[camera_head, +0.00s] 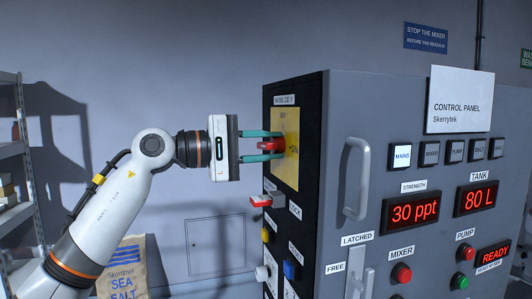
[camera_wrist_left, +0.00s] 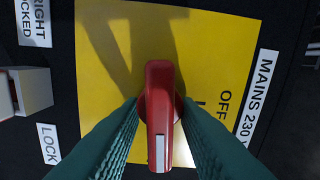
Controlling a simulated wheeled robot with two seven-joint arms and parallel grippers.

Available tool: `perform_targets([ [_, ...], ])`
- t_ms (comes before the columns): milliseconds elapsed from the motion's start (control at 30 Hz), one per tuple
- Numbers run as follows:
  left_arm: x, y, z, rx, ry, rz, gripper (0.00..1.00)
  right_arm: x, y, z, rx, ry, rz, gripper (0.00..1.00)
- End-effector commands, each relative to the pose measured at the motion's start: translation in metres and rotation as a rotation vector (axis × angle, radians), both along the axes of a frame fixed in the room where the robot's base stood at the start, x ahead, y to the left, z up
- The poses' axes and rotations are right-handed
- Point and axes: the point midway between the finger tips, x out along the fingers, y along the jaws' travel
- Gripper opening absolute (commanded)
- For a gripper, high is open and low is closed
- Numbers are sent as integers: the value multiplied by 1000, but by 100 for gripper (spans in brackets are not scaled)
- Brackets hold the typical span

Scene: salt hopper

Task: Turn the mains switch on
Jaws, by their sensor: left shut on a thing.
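The mains switch is a red rotary handle (camera_head: 277,146) on a yellow plate (camera_head: 287,172) on the cabinet's black side. My left gripper (camera_head: 274,146) reaches it from the left, its green fingers shut on the handle. In the left wrist view the handle (camera_wrist_left: 160,105) sits between the two fingertips (camera_wrist_left: 160,112). Its white mark points to the bottom of that picture, a quarter turn from the OFF lettering at right. In the head view ON stands just right of the handle. The MAINS lamp (camera_head: 402,156) looks lit, brighter than its neighbours. My right gripper is not in view.
Below the switch a red-and-white lock part (camera_head: 267,200) juts out, with yellow, blue and white knobs lower. The cabinet front has a tall handle (camera_head: 356,178) and lit red displays (camera_head: 414,212). A shelf (camera_head: 12,165) and a sea salt sack (camera_head: 124,268) stand left.

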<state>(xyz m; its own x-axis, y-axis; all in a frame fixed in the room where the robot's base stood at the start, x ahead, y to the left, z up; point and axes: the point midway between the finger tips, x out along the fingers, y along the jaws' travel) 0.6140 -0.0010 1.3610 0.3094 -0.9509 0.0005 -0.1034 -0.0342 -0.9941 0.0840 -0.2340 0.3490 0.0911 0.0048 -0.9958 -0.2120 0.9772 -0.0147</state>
Motion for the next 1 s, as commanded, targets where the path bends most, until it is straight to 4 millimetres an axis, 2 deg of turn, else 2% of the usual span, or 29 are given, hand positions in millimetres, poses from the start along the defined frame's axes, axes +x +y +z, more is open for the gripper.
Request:
perform_targets([
  [300,0,0,-2,35,-101,0,6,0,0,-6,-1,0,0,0],
  [800,0,-1,-2,42,-119,-1,6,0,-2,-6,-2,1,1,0],
  [833,0,-1,-2,41,-118,-1,30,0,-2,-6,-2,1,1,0],
  [867,0,-1,-2,41,-118,-1,35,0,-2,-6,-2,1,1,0],
  [1000,0,-1,-2,40,-118,-1,35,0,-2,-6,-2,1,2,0],
])
